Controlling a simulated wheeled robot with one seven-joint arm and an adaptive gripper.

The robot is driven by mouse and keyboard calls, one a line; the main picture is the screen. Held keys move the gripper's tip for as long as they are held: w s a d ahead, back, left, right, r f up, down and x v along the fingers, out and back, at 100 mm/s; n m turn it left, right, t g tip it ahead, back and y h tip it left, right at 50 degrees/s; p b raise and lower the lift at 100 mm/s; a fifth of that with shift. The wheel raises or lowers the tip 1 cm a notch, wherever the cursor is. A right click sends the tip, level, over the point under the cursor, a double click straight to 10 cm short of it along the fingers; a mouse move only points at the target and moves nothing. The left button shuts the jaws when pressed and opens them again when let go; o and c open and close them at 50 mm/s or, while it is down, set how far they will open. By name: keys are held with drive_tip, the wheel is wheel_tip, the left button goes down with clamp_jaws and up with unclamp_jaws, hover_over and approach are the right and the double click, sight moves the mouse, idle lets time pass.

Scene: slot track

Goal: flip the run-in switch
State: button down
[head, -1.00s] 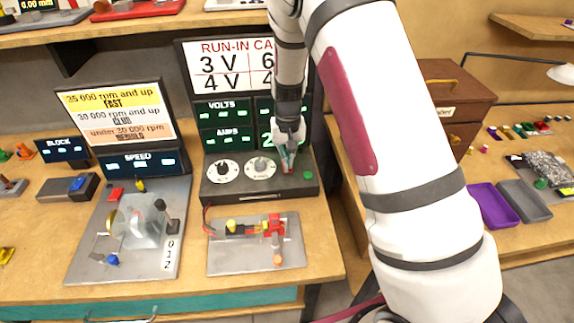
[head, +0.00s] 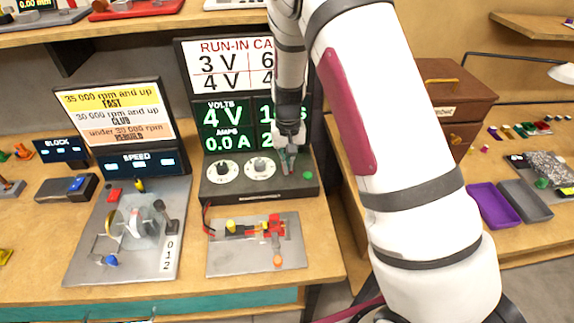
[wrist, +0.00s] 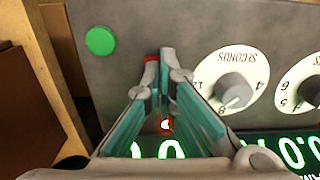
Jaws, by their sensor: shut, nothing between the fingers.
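The run-in unit (head: 240,193) is a dark box with two white dials and a lit green display (head: 222,127) reading 4 V and 0.0 A; its right half is partly hidden by my arm. My gripper (head: 287,166) is shut and points down at the panel, right of the seconds dial (head: 260,168). In the wrist view my gripper (wrist: 157,75) has a small red piece (wrist: 152,58) at its fingertips, probably the switch, mostly hidden. I cannot tell whether they touch. A red light (wrist: 166,125) glows between the fingers.
A green button (head: 308,175) sits on the panel right of my gripper; it also shows in the wrist view (wrist: 100,40). A motor plate (head: 256,258) lies in front of the unit. The speed rig (head: 130,235) stands left. A wooden cabinet (head: 455,90) is at right.

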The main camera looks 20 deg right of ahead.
drive_tip(key=shift+r+p, duration=0.95)
drive_tip(key=shift+r, duration=2.5)
drive_tip(key=shift+r, duration=0.2)
drive_tip(key=s+r+n+t+y, duration=0.1)
drive_tip(key=s+r, duration=0.5)
drive_tip(key=r, duration=0.4)
drive_tip(key=s+r+t, duration=0.2)
drive_tip(key=s+r, duration=0.5)
drive_tip(key=r, duration=0.3)
drive_tip(key=s+r+n+t+h, duration=0.1)
drive_tip(key=s+r, duration=0.5)
drive_tip(key=s, duration=1.1)
drive_tip(key=shift+s+t, duration=0.2)
drive_tip(key=shift+t, duration=0.6)
